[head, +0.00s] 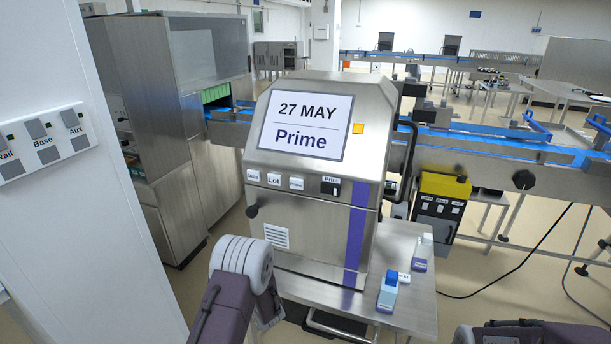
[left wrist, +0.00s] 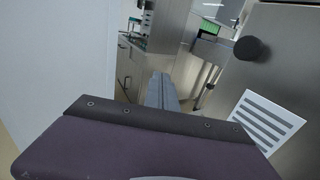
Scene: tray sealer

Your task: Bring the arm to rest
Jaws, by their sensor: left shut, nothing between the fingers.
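My left arm (head: 240,262) rises from the bottom of the head view, in front of the sealer machine (head: 222,155). Its white ribbed joint and purple links show; I cannot clearly make out its fingertips there. In the left wrist view my left gripper (left wrist: 163,80) is shut and empty, beyond a purple link. A side of the machine with a slotted vent (left wrist: 267,122) and a dark knob (left wrist: 249,48) is to its right. Of my right arm only a purple part shows at the bottom right of the head view; its gripper is out of view.
The machine's screen (head: 306,125) reads "27 MAY Prime". A wall panel (head: 43,143) with switches is at left. A conveyor (head: 490,150) runs behind.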

